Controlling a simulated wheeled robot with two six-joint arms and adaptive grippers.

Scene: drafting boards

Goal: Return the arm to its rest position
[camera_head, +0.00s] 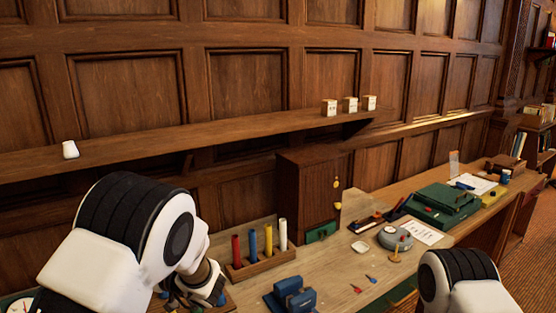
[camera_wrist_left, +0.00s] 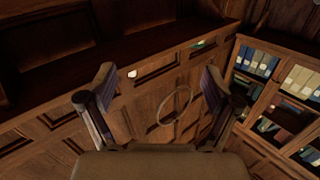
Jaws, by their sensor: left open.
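My left arm (camera_head: 130,235) reaches in from the left of the head view, bent over the near edge of the bench. Its lower end is partly hidden behind its own links. In the left wrist view my left gripper (camera_wrist_left: 158,78) has its two fingers wide apart with nothing between them. It faces wood panelling, clear of any object. My right arm (camera_head: 460,280) shows only as a white and black link at the lower right, and its gripper is out of frame.
The bench holds a wooden block with red, blue, yellow and white tubes (camera_head: 261,254), a blue device (camera_head: 292,296), a round grey device (camera_head: 394,238), a dark cabinet (camera_head: 307,190) and a green case (camera_head: 441,205). A wall shelf (camera_head: 235,137) carries small white items. Bookshelves (camera_wrist_left: 285,90) stand right in the wrist view.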

